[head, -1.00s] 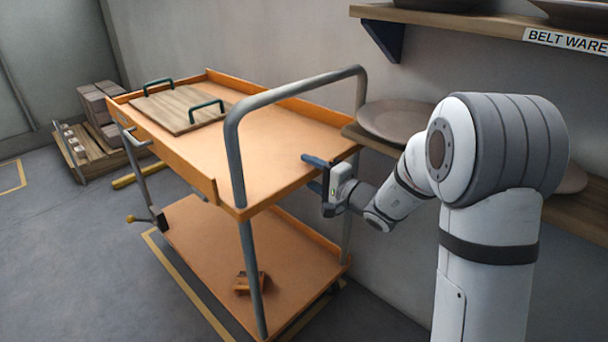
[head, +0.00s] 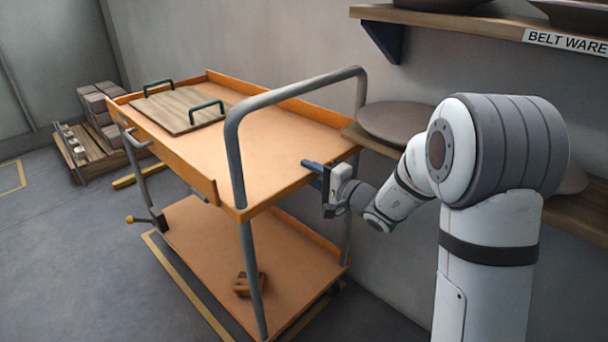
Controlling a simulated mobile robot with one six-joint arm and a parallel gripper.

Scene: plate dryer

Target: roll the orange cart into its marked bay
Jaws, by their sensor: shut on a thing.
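The orange cart (head: 268,145) stands beside the wall, with a top tray, a lower shelf (head: 200,240) and a grey tube handle (head: 300,84) at its near end. My gripper (head: 318,170) is shut on the near right edge of the cart's top tray, just right of the handle's near post. Its lower finger is mostly hidden. A yellow floor line (head: 185,282) runs along the cart's left side and partly under it. Another yellow floor marking (head: 14,178) shows at the far left. I cannot tell which one marks the bay.
A wooden board with green handles (head: 180,108) lies on the top tray, and a small brown block (head: 245,284) on the lower shelf. A yellow-knobbed lever (head: 131,219) sits on a cart leg. A loaded pallet (head: 85,155) stands behind. Shelves with plates (head: 395,120) are on the right.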

